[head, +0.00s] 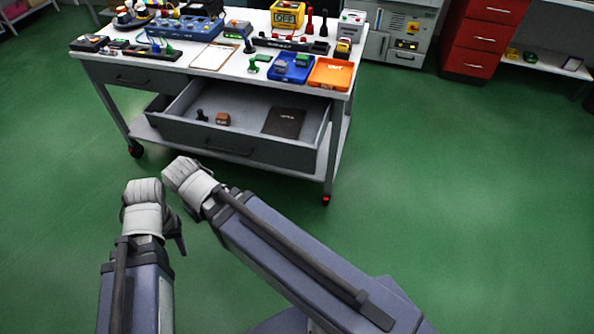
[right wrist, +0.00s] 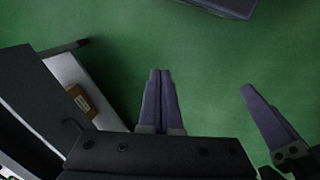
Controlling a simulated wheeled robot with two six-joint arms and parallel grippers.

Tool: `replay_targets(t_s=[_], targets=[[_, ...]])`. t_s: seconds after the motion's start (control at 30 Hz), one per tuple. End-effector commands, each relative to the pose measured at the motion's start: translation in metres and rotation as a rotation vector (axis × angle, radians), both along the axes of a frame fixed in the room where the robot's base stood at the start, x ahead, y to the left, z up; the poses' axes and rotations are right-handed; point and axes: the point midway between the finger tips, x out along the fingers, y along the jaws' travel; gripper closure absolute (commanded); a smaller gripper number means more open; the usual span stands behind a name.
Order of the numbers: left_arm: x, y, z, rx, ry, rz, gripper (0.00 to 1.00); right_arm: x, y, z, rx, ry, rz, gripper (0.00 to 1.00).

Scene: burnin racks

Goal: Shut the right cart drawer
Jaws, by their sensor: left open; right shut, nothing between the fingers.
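The right cart drawer (head: 262,152) hangs well open from the front of the cart, with a dark front panel and bar handle. It holds a brown block (head: 222,118), a small dark knob-like item (head: 201,115) and a dark flat booklet (head: 284,122). The drawer's edge and the block (right wrist: 80,98) show at the left of the right wrist view. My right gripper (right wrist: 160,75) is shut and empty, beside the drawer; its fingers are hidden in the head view. My left gripper (head: 176,238) is open, mostly hidden below its wrist, in front of the cart; one finger shows in the right wrist view.
The cart top (head: 205,68) carries a clipboard (head: 214,56), a blue tray (head: 291,68), an orange tray (head: 331,73) and several tools. The left drawer (head: 135,78) is shut. A red cabinet (head: 484,40) stands behind at the right. The green floor right of the cart is clear.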

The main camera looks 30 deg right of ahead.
Motion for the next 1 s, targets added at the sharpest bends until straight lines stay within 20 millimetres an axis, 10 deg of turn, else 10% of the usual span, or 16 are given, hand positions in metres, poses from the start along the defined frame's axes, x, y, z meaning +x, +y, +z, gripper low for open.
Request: replay_targets(t_s=[0.67, 1.0], targets=[[0.000, 0.000, -0.014, 0.000, 0.000, 0.000, 0.55, 0.045, -0.059, -0.008, -0.130, -0.187, -0.713, 1.00], [0.000, 0.000, -0.031, 0.000, 0.000, 0.000, 0.55, 0.089, -0.139, -0.010, -0.228, -0.525, -1.562, 1.00]])
